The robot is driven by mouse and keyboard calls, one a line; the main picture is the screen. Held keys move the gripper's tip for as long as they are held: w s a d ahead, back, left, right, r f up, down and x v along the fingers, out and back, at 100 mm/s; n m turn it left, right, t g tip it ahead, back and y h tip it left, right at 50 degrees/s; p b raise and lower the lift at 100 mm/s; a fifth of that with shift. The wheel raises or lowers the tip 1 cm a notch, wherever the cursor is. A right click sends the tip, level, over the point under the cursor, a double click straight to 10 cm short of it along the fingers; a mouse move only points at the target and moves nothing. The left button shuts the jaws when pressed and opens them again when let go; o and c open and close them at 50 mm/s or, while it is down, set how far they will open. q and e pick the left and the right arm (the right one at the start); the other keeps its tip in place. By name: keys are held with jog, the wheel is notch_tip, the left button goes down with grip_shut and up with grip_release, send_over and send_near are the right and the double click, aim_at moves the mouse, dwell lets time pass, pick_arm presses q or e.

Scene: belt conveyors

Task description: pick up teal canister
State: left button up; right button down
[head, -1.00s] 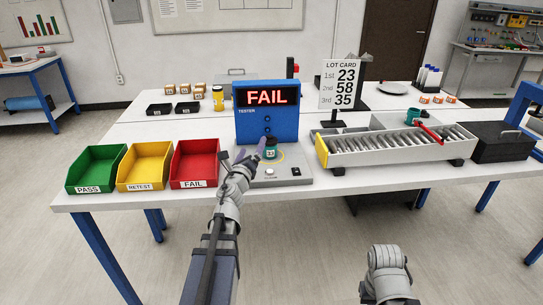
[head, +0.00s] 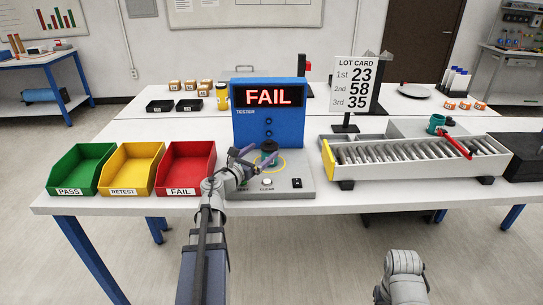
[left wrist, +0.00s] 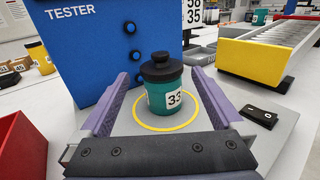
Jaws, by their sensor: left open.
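A teal canister (left wrist: 167,100) with a black lid and a label reading 33 stands upright inside the yellow ring on the tester's grey base. In the head view the canister (head: 269,153) is partly hidden by my gripper. My left gripper (head: 258,160) is open at the canister. In the left wrist view its two purple fingers (left wrist: 162,82) reach along either side of the canister, with gaps on both sides. My right gripper is not in view; only a part of my right arm shows at the bottom.
The blue tester (head: 268,125) stands just behind, its screen reading FAIL. A red bin (head: 186,182) is close on the left, beside yellow and green bins. A roller conveyor (head: 415,165) is on the right, with another teal canister (head: 436,124) behind it. A lot card (head: 356,85) stands behind.

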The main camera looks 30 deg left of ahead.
pick_arm(q)
jog(key=shift+w+d+f, duration=0.15)
jog(key=shift+w, duration=1.8)
jog(key=shift+w+d+f, duration=0.1)
jog(key=shift+w+d, duration=0.05)
jog(key=shift+w, duration=1.75)
jog(key=shift+s, duration=0.1)
jog(key=c, duration=1.4)
jog(key=shift+r, duration=0.25)
notch_tip(320, 180, up, 28)
jog(key=p, duration=2.8)
jog(key=b, duration=0.6)
send_over(274, 143)
jog(key=f, duration=0.6)
jog(key=shift+w+a, duration=0.25)
